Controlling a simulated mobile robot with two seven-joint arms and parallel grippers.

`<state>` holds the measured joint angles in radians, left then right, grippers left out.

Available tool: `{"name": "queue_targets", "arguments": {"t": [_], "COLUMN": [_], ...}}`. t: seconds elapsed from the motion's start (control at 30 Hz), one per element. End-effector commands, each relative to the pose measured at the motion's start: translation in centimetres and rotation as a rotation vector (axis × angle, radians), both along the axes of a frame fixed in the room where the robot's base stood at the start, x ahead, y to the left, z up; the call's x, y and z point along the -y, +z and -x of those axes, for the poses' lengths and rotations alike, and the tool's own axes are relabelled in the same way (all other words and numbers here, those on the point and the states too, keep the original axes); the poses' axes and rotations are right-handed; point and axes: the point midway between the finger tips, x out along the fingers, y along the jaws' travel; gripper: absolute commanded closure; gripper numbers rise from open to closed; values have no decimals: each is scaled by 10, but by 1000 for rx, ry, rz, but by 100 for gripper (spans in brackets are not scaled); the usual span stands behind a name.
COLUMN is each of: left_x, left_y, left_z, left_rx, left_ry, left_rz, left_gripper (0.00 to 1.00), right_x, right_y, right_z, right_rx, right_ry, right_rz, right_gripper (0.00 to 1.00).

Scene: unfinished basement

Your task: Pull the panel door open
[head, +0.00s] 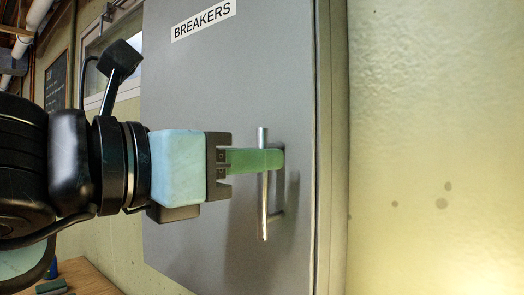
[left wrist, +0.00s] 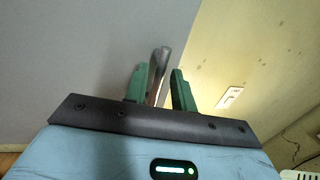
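The grey panel door (head: 215,75), labelled BREAKERS, fills the middle of the head view and looks shut against its frame. Its upright metal bar handle (head: 264,215) is near the door's right edge. My left gripper (head: 270,160) reaches across the handle from the left, with its green fingers at the upper half of the bar. In the left wrist view, the handle (left wrist: 158,68) stands between the two fingers (left wrist: 160,92). The fingers are apart, and a gap shows between the bar and the right finger. My right gripper is out of view.
A pale yellow wall (head: 435,120) is right of the panel. A wall outlet (left wrist: 231,97) shows in the left wrist view. A wooden surface (head: 85,277) with small items is at the lower left, below a window (head: 110,50).

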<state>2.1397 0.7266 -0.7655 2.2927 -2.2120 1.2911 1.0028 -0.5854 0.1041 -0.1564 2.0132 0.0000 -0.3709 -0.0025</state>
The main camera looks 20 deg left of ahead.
Motion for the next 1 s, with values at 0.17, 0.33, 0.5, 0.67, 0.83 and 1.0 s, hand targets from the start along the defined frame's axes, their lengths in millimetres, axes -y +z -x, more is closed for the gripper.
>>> {"name": "queue_targets", "arguments": {"t": [0.17,0.33,0.5,0.67,0.83,1.0], "left_x": [10,13,12,12,13,13], "left_y": [1,0,0,0,0,0], "left_z": [-14,-18,-19,-18,-18,-17], "left_rx": [0,0,0,0,1,2], "left_ry": [-2,-1,-1,-2,-3,-5], "left_rz": [0,0,0,0,1,0], "left_gripper": [74,74,74,93,100,100], "right_x": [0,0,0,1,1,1], "right_y": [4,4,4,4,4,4], "right_z": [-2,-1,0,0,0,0], "right_rx": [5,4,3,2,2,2], "right_ry": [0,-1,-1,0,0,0], "right_rz": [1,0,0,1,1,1], "right_gripper": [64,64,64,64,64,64]}}
